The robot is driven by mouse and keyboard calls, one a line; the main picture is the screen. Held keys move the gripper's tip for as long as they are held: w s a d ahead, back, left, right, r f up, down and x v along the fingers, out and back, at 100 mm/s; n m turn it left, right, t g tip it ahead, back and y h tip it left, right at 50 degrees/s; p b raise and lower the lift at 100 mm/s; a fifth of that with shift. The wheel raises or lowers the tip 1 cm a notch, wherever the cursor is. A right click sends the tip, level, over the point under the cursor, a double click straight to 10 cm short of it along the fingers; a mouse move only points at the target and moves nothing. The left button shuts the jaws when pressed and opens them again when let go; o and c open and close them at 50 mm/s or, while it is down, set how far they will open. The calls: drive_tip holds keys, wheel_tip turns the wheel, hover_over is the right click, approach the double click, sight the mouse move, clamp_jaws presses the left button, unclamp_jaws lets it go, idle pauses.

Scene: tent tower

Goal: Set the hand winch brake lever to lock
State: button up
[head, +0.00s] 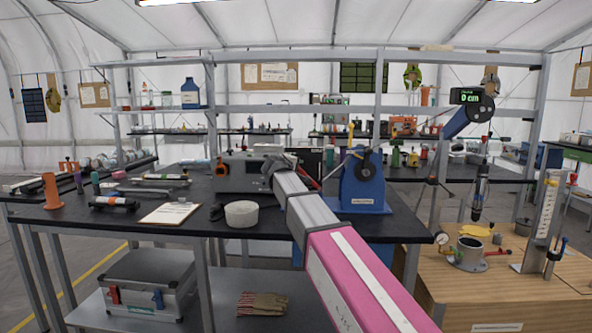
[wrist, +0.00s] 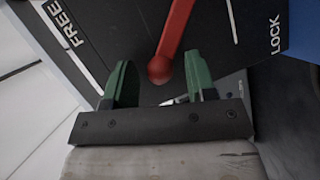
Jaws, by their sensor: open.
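The red brake lever (wrist: 176,35) shows in the wrist view against a dark plate (wrist: 130,35). Its round red knob hangs low between the word FREE at the left and LOCK at the right. The lever lies between the two white marks, near neither. My gripper (wrist: 158,66) is open, its green fingers on either side of the knob, with a visible gap at each side. I cannot tell how deep the knob sits between them. In the head view the blue hand winch (head: 365,190) stands on the dark bench; my arm hides the gripper, and the lever is not clear.
A wooden bench (head: 490,285) with a gauge and a measuring stand is at the right. A metal case (head: 150,281) sits on the lower shelf.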

clamp_jaws()
drive_tip(key=a+f+n+t+h, duration=0.1)
drive_tip(key=a+f+n+h, duration=0.1)
drive_tip(key=a+f+n, duration=0.1)
drive_tip(key=shift+a+f+n+t, duration=0.15)
drive_tip(key=shift+f+n+t, duration=0.25)
drive_tip(key=shift+f+n, duration=0.75)
drive_tip(key=shift+w+f+m, duration=0.1)
drive_tip(key=shift+f+m, duration=0.15)
drive_tip(key=shift+f, duration=0.05)
